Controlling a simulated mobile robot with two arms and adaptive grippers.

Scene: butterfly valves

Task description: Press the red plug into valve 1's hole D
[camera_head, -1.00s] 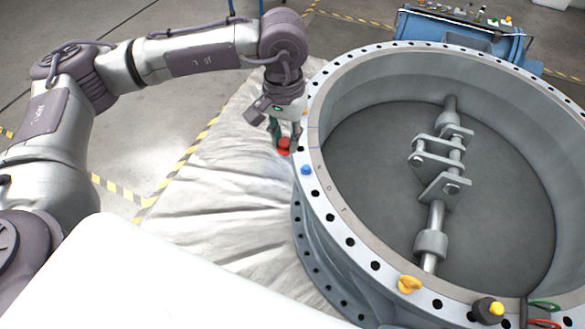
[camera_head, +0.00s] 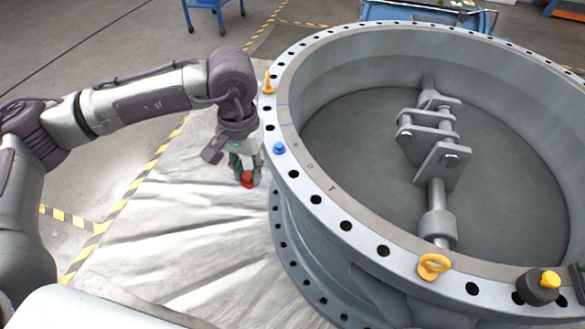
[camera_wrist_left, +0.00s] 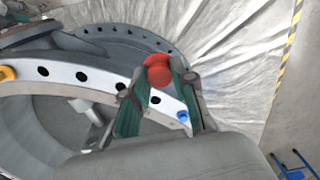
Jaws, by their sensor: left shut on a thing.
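The red plug (camera_head: 247,180) is between the fingers of my left gripper (camera_head: 246,172), which is shut on it. In the left wrist view the plug (camera_wrist_left: 158,72) sits at the fingertips of the gripper (camera_wrist_left: 158,88). In the head view, gripper and plug are just left of the flange of the large round grey valve (camera_head: 345,222), over the sheet. A blue plug (camera_head: 279,148) sits in the flange rim close by; it also shows in the left wrist view (camera_wrist_left: 183,116). Several dark open holes run along the rim.
A yellow eyebolt (camera_head: 434,266) stands on the near rim, and another (camera_head: 268,84) on the left rim. A black-and-yellow knob (camera_head: 542,284) is at the lower right. A pale sheet (camera_head: 150,235) covers the floor left of the valve. A blue cart (camera_head: 428,14) stands behind.

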